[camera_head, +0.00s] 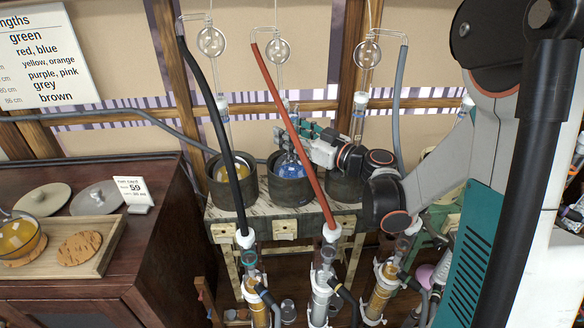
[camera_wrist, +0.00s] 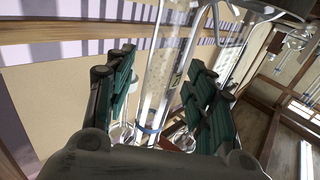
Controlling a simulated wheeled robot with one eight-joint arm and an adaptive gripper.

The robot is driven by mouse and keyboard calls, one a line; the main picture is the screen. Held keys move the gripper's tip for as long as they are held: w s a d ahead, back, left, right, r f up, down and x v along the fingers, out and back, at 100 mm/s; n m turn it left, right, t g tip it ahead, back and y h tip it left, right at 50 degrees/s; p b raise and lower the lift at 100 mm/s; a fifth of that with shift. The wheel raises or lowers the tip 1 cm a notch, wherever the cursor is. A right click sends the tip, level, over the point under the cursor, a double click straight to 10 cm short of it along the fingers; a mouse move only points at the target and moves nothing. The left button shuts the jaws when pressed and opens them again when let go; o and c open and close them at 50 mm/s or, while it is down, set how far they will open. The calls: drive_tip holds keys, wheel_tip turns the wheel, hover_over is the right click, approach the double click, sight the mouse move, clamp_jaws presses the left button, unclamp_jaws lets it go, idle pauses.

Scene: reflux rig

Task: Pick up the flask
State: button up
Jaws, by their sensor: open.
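A round flask with blue liquid (camera_head: 291,169) sits in the middle dark pot (camera_head: 290,193) on the bench. A flask with yellow liquid (camera_head: 239,171) sits in the left pot (camera_head: 232,193). Another round flask with amber liquid (camera_head: 16,236) is at the far left on a wooden tray. My gripper (camera_head: 294,137) is just above the blue flask, near its neck. In the wrist view, my gripper (camera_wrist: 160,68) is open, with a clear glass tube (camera_wrist: 165,75) between its fingers; I cannot tell whether they touch it. The flask's neck is partly hidden by the gripper.
A red hose (camera_head: 290,130) slants in front of the middle pot. A black hose (camera_head: 215,110) and a grey hose (camera_head: 398,105) hang on either side. Upright condensers (camera_head: 319,297) stand in front of the bench. A dark cabinet (camera_head: 150,240) stands at left.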

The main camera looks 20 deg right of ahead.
clamp_jaws()
drive_tip(key=shift+r, duration=0.1)
idle(0.3)
